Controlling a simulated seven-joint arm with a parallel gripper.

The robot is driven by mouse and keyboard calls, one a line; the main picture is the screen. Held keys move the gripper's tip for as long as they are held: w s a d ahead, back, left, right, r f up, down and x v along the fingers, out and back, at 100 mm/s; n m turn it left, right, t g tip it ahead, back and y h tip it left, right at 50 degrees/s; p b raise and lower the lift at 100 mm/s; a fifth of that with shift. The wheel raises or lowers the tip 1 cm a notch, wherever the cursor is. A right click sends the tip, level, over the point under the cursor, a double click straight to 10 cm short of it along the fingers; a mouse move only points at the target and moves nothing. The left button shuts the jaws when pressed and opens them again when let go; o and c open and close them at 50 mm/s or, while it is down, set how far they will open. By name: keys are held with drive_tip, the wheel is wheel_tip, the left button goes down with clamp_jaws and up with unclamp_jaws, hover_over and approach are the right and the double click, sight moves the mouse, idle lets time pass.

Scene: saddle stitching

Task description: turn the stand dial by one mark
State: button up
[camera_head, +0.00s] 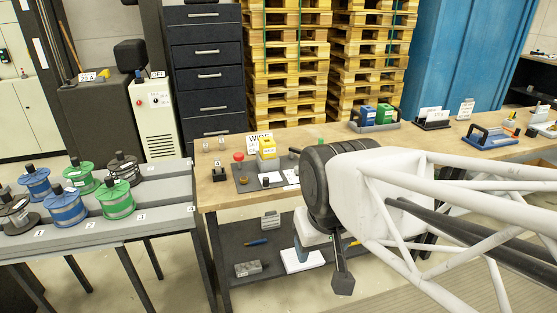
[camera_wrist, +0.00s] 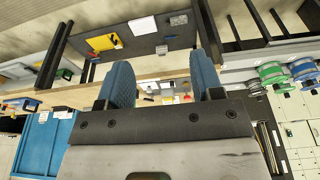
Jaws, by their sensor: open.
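My gripper (camera_wrist: 160,68) shows in the wrist view as two blue-padded fingers, wide apart with nothing between them. In the head view my pale arm comes in from the right and hangs over the bench's front, hiding part of the bench. I cannot make out for certain which part is the stand dial. A dark mat (camera_head: 245,183) on the bench holds small items. Among them are a red knob (camera_head: 238,157) and a yellow block (camera_head: 267,148), both left of my arm and apart from it. Marks on any dial are too small to read.
The wooden bench (camera_head: 215,192) has a lower shelf (camera_head: 250,295) with a few items. At left, a grey rack (camera_head: 165,212) carries several green, blue and dark spools. Green and blue boxes (camera_head: 377,113) and a blue holder (camera_head: 487,137) stand farther right on the bench.

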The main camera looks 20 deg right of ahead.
drive_tip(key=w+d+r+m, duration=0.1)
drive_tip(key=w+r, duration=0.1)
drive_tip(key=w, duration=0.6)
drive_tip(key=w+d+r+m, duration=0.2)
drive_tip(key=w, duration=0.7)
drive_tip(key=m+g, duration=0.3)
drive_tip(key=m, duration=0.5)
hover_over(298, 168)
wheel_tip(298, 168, down, 21)
drive_tip(key=shift+s+a+f, duration=0.1)
drive_tip(key=shift+w+f+m, duration=0.3)
drive_tip(key=shift+f, duration=0.1)
drive_tip(key=shift+f, duration=3.8)
drive_tip(key=c, duration=0.9)
